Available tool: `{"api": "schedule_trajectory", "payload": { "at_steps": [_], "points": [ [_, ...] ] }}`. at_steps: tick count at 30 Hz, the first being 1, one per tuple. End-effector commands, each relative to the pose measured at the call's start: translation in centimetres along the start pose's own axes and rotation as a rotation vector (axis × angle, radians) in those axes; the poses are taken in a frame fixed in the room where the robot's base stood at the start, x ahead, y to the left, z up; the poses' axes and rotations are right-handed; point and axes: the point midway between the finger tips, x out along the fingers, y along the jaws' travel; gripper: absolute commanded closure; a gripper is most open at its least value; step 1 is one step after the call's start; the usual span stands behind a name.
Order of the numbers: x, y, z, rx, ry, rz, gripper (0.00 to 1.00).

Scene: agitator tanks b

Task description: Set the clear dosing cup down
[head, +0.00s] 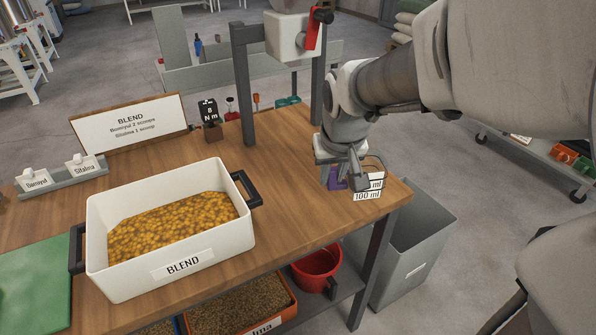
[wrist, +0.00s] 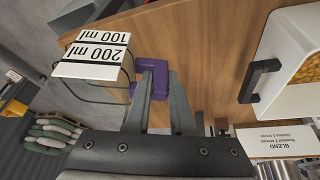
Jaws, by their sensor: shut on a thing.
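The clear dosing cup shows mostly by its white labels, with 100 ml readable in the head view (head: 368,195) and both 200 ml and 100 ml in the wrist view (wrist: 92,55). Its purple handle (wrist: 150,79) is between my fingers. My gripper (head: 346,183) is shut on this handle at the right end of the wooden workbench (head: 290,215); its fingers also show in the wrist view (wrist: 161,72). The cup's clear wall is only a faint outline. I cannot tell whether its base touches the bench top.
A white BLEND tub (head: 205,250) with yellow pieces stands left of my gripper. A grey post frame (head: 243,90) rises behind. The bench's right edge is close to the cup, with a grey bin (head: 410,255) below. Bare wood lies between tub and cup.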

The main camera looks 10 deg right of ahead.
Motion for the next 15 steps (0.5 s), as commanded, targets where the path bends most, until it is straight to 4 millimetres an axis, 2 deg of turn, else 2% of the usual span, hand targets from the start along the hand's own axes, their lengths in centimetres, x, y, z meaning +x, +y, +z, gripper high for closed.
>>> {"api": "schedule_trajectory", "payload": {
  "at_steps": [1, 3, 8, 11, 15],
  "points": [
    [-1.1, 0.0, 0.1, 0.004, 0.017, -0.005, 1.00],
    [-2.2, 0.2, 0.6, 0.012, 0.015, -0.012, 1.00],
    [-3.5, 0.5, 1.4, 0.022, 0.010, -0.024, 1.00],
    [-3.3, 0.0, 1.4, 0.023, 0.007, -0.027, 1.00],
    [-1.1, -2.0, 0.6, 0.021, 0.003, -0.028, 1.00]
  ]
}}
